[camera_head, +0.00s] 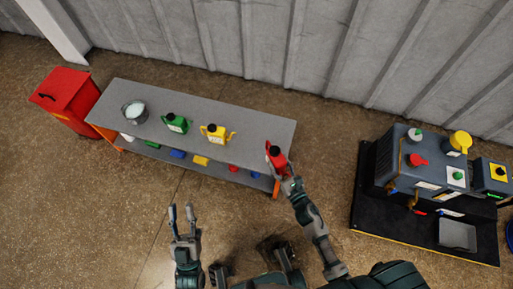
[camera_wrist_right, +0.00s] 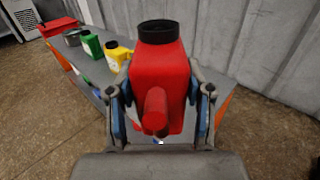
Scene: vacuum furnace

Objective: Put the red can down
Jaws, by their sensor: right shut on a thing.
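The red can (camera_head: 276,157) has a black cap and is at the right end of the grey table (camera_head: 240,121) in the head view. My right gripper (camera_head: 287,172) is shut on it. In the right wrist view the red can (camera_wrist_right: 160,75) stands upright between the two fingers of my right gripper (camera_wrist_right: 160,110), its handle facing the camera. I cannot tell whether its base touches the table top. My left gripper (camera_head: 182,212) is open and empty, in front of the table and apart from it.
A green can (camera_head: 176,122), a yellow can (camera_head: 214,133) and a metal bucket (camera_head: 135,111) stand on the table. Several coloured items lie on its lower shelf. A red bin (camera_head: 68,98) is at left. A grey machine (camera_head: 430,165) on a black base stands at right. Floor between is clear.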

